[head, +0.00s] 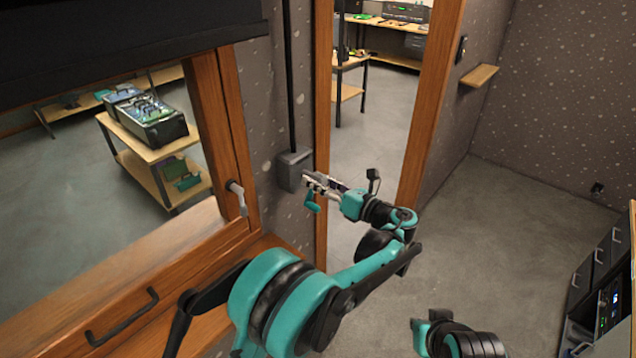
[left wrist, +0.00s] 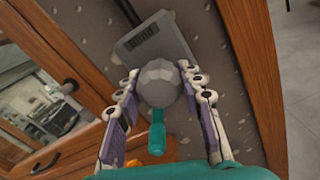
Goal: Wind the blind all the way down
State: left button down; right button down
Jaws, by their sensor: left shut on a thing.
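The dark blind (head: 130,45) hangs across the top of the wood-framed window in the head view, its lower edge well above the sill. A grey winder box (head: 290,168) is on the wall right of the window; it also shows in the left wrist view (left wrist: 150,42). In that view its round grey crank hub (left wrist: 160,84) carries a teal handle (left wrist: 157,135), pointing down. My left gripper (head: 312,183) is shut on the hub, with a finger on either side; the handle hangs free between the fingers. My right gripper is out of the head view.
A window handle (head: 237,198) sticks out from the frame left of the winder. A wooden door frame (head: 322,120) stands close on its right. Floor (head: 510,215) to the right is clear.

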pick_arm(q)
jog(key=shift+r, duration=0.1)
jog(key=c, duration=1)
grip_release()
jog(key=shift+o, duration=0.2)
jog(key=shift+d, duration=0.1)
jog(key=v, duration=1.2)
